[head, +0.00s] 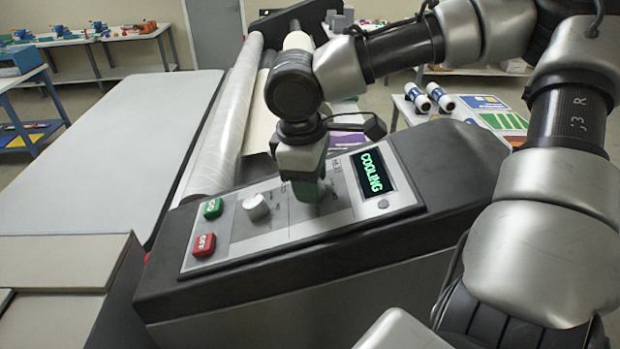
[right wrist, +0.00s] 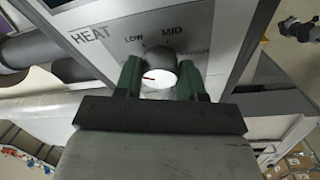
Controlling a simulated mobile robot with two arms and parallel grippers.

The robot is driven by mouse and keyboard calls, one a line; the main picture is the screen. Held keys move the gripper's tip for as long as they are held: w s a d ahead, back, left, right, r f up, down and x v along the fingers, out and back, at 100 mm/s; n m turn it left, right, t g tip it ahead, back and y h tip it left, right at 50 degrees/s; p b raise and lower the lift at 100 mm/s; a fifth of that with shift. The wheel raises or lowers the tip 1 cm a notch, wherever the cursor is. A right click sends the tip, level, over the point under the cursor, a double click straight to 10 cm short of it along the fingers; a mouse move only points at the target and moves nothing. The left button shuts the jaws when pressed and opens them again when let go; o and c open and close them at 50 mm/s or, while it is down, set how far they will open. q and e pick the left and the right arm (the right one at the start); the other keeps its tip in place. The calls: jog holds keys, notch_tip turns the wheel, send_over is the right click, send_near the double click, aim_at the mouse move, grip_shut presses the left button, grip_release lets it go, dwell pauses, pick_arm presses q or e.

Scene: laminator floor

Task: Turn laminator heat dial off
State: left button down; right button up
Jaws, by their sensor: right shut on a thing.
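The laminator's control panel (head: 240,232) is in the middle of the head view. In the right wrist view, the heat dial (right wrist: 160,76) is a round knob with a white face and a short red mark pointing left. The green fingers of my right gripper (right wrist: 158,78) are shut on it, one on each side. HEAT, LOW and MID are legible beside it; other labels are partly hidden. The fingers hide the dial in the head view. My left gripper is not in view.
A second white knob (head: 256,206), a green button (head: 212,208) and a red button (head: 203,245) sit left of my gripper on the panel. Rollers (head: 228,110) and a long grey table (head: 110,150) lie behind and left.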

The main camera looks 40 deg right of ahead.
jog(key=n, duration=0.2)
jog(key=n+g, duration=0.1)
jog(key=n, duration=0.2)
jog(key=shift+w+r+n+y, duration=0.15)
jog(key=shift+n+y, duration=0.15)
jog(key=shift+y, duration=0.1)
dwell(0.4)
jog(key=o, duration=0.9)
jog(key=shift+w+r, duration=0.1)
jog(key=shift+r, duration=0.25)
jog(key=r, duration=0.3)
jog(key=r+b, duration=0.1)
jog(key=r, duration=0.2)
jog(key=w+r+b, duration=0.1)
jog(key=r, duration=0.3)
jog(key=shift+a, duration=0.25)
jog(key=shift+f, duration=0.15)
